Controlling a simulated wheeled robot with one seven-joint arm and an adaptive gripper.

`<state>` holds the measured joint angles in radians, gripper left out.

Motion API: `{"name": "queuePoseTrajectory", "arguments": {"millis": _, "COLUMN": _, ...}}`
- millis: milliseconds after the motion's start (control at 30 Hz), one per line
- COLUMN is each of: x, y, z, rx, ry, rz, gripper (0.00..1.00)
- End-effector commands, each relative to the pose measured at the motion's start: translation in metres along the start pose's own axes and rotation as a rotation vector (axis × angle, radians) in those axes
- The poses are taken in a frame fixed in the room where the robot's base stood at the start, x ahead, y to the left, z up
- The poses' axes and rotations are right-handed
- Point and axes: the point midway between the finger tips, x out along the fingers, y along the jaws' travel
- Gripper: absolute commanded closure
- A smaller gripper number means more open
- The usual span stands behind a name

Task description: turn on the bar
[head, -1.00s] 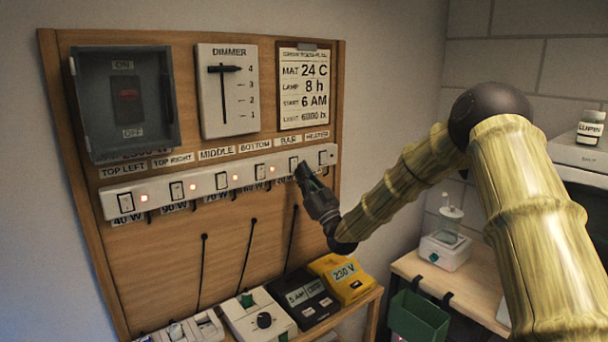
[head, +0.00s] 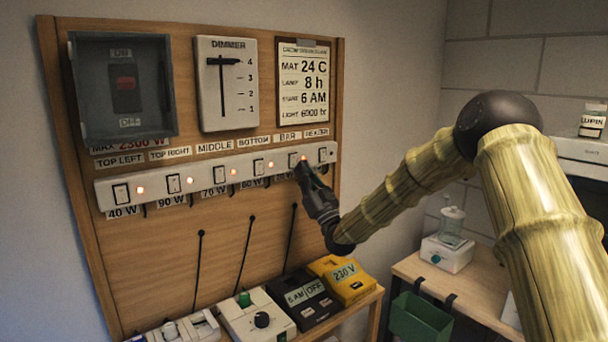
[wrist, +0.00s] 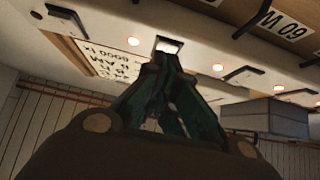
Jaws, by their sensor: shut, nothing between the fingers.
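The white switch strip (head: 215,177) runs across the wooden board, with name labels above its rocker switches. The BAR label (head: 288,136) is second from the right. The bar switch (head: 293,160) sits below it, and the small lamp (head: 303,158) just right of it glows red. My gripper (head: 299,167) is shut and empty, its tips at the bar switch. In the wrist view the closed green fingers (wrist: 163,60) point at that switch (wrist: 167,45), and its lamp (wrist: 133,40) is lit. I cannot tell whether the tips touch the switch.
The heater switch (head: 323,155) is close on the right, the bottom switch (head: 258,166) on the left. Above are a dimmer (head: 212,95), a settings card (head: 303,100) and a covered main switch (head: 122,120). Boxes, including a yellow meter (head: 345,280), stand on the ledge below.

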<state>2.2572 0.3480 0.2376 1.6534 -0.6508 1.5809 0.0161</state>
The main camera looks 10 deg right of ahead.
Motion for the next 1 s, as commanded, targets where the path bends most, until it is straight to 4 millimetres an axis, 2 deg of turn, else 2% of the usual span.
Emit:
{"name": "queuePoseTrajectory", "arguments": {"millis": 167, "x": -0.018, "y": -0.004, "z": -0.004, "rx": 0.007, "ry": 0.001, "rz": -0.007, "gripper": 1.0}}
{"name": "queuePoseTrajectory", "arguments": {"millis": 400, "x": -0.063, "y": -0.003, "z": 0.005, "rx": 0.008, "ry": -0.001, "rz": -0.005, "gripper": 1.0}}
{"name": "queuePoseTrajectory", "arguments": {"millis": 600, "x": -0.093, "y": -0.004, "z": 0.009, "rx": 0.007, "ry": 0.0, "rz": -0.006, "gripper": 1.0}}
{"name": "queuePoseTrajectory", "arguments": {"millis": 800, "x": -0.109, "y": -0.003, "z": 0.011, "rx": 0.007, "ry": 0.0, "rz": -0.006, "gripper": 1.0}}
{"name": "queuePoseTrajectory", "arguments": {"millis": 1000, "x": -0.112, "y": -0.003, "z": 0.01, "rx": 0.007, "ry": 0.001, "rz": -0.006, "gripper": 1.0}}
